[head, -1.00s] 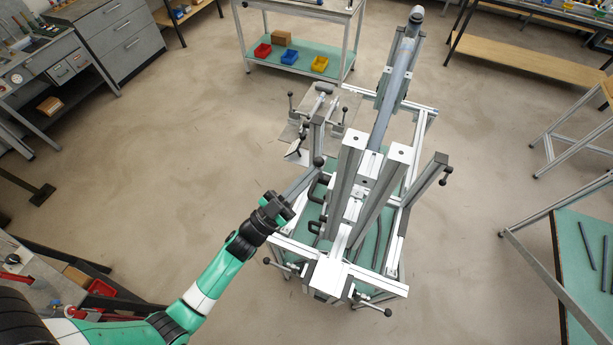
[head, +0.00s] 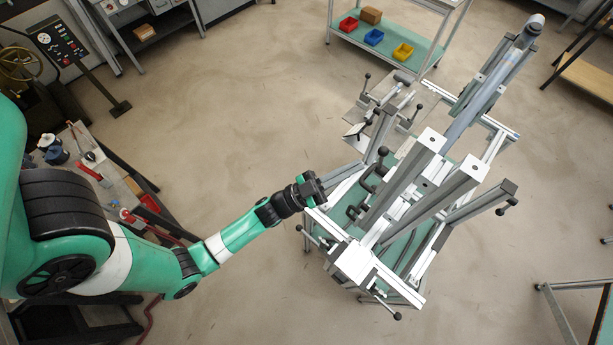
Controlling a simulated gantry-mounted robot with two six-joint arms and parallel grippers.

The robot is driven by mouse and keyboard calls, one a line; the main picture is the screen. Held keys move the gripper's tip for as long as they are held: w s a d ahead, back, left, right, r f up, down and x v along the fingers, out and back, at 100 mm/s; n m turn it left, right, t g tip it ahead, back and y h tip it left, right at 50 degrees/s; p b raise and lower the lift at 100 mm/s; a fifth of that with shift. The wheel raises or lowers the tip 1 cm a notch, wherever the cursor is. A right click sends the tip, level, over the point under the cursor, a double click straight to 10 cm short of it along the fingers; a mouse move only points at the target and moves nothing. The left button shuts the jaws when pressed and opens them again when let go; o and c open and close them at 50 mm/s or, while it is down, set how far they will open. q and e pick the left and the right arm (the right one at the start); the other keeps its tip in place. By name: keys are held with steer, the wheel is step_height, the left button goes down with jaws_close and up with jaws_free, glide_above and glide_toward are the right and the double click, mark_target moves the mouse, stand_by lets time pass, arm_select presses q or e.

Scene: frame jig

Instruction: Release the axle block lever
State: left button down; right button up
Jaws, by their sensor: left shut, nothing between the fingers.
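The frame jig (head: 384,262) stands right of centre, a silver profile frame with tall uprights and a long grey tube (head: 480,105) at its far end. Several levers with black ball knobs are on it: one at the near left corner (head: 303,230), one at the near end (head: 396,316), one on the right arm (head: 501,211) and one on the left arm (head: 383,152). I cannot tell which is the axle block lever. My left gripper (head: 315,189) is shut and empty, at the outer end of the jig's left arm; contact is unclear. My right gripper is out of view.
A small fixture plate (head: 375,112) with more ball-knob levers adjoins the jig's far left side. A trolley (head: 390,50) with red, blue and yellow bins stands behind. A tool bench (head: 110,185) is at left. The floor between bench and jig is clear.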

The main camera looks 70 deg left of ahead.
arm_select(q)
steer(key=s, duration=0.9)
steer(key=shift+s+f+b, duration=0.3)
steer(key=shift+s+f, duration=0.05)
steer(key=shift+s, duration=0.05)
steer(key=shift+d, duration=0.1)
